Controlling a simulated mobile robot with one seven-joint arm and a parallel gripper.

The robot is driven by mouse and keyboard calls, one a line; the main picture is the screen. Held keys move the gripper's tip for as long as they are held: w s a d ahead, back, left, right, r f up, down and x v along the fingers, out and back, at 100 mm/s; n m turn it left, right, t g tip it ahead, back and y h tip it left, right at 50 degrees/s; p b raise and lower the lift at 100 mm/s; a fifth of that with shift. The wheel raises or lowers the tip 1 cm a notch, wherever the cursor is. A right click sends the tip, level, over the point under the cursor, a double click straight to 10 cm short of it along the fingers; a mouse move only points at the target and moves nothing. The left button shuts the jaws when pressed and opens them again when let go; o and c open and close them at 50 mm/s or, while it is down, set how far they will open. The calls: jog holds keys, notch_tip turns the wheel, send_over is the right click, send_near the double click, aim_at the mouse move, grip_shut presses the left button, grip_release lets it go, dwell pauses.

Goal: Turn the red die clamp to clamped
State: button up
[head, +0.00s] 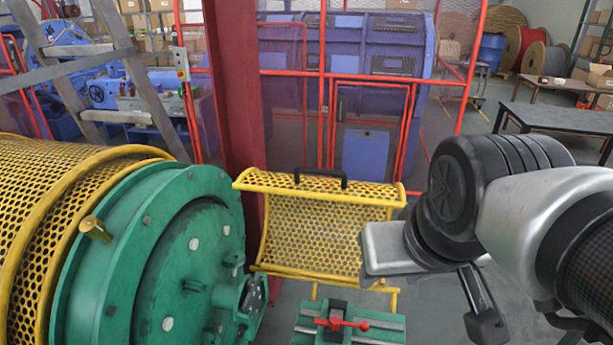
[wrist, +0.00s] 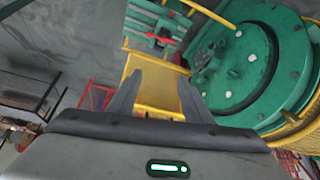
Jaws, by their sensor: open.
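The red die clamp (head: 342,323) is a red bar handle with round knob ends, on a green block with grey rails (head: 385,325) at the bottom centre of the head view. It lies roughly crosswise there. In the wrist view the red handle (wrist: 158,40) shows small at the top, beyond my fingertips. My gripper (wrist: 160,77) has its two dark fingers spread apart with nothing between them. It is clear of the clamp. In the head view my arm comes in from the right and the clamp is unobstructed.
A yellow mesh guard (head: 315,230) with a black handle stands open just behind the clamp. The green strander end plate (head: 190,265) and yellow mesh drum (head: 55,215) fill the left. A dark red post (head: 235,90) and red fence stand behind. Grey floor is open at right.

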jog(key=shift+w, duration=0.1)
jog(key=c, duration=0.3)
jog(key=n+g+b, duration=0.4)
jog(key=n+g, duration=0.2)
jog(key=n, duration=0.6)
send_over(342, 323)
jog(key=d, duration=0.4)
notch_tip(342, 323, down, 18)
jog(key=f+n, duration=0.1)
jog(key=f, duration=0.8)
jog(key=f+n+g, duration=0.1)
jog(key=f, duration=0.8)
jog(key=f+n+b, duration=0.1)
jog(key=f, duration=0.7)
jog(key=shift+d+f+g+y, duration=0.2)
jog(key=shift+f+g+y, duration=0.1)
jog(key=shift+f+g, duration=0.1)
jog(key=shift+c, duration=0.5)
grip_shut()
